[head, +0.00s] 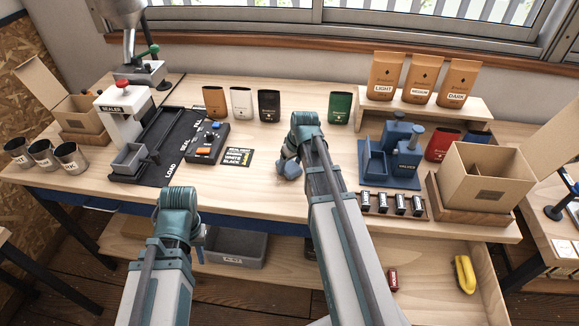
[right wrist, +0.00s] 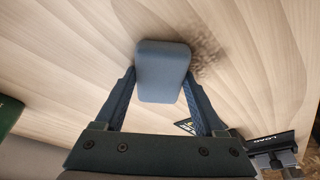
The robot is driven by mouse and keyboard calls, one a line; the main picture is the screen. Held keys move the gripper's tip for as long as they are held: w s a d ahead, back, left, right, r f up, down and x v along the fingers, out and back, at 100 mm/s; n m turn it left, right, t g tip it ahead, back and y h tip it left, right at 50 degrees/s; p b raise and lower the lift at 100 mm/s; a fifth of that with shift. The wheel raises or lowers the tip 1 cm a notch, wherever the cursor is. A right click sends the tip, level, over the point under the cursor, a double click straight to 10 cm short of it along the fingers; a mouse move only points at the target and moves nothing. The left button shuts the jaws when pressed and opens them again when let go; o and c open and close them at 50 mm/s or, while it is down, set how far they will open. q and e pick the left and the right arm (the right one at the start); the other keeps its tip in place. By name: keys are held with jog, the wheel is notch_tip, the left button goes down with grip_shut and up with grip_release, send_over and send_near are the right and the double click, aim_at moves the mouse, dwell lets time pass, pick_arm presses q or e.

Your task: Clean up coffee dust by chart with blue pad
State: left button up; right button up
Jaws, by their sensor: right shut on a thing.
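My right gripper (right wrist: 162,85) is shut on the blue pad (right wrist: 163,70), which sits between its two fingers over the bare wood tabletop. A patch of brown coffee dust (right wrist: 207,57) shows right beside the pad in the right wrist view. I cannot tell whether the pad presses on the wood. The black chart card (head: 238,157) lies left of the right gripper in the head view. Part of it shows behind a finger in the right wrist view (right wrist: 184,125). My left gripper (head: 199,243) hangs at the table's front edge, mostly hidden by its own wrist.
The sealer (head: 125,108), black loading mat (head: 176,152) and a control box (head: 206,143) stand to the left. Several open pouches line the back. A blue holder (head: 388,165), small rack (head: 392,206) and cardboard box (head: 487,175) stand right. Below are an open drawer (head: 430,270) and grey bin (head: 235,240).

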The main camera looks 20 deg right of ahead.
notch_tip(320, 180, up, 6)
jog(key=p, duration=0.6)
notch_tip(320, 180, up, 3)
jog(key=p, duration=0.3)
dwell(0.4)
dwell(0.3)
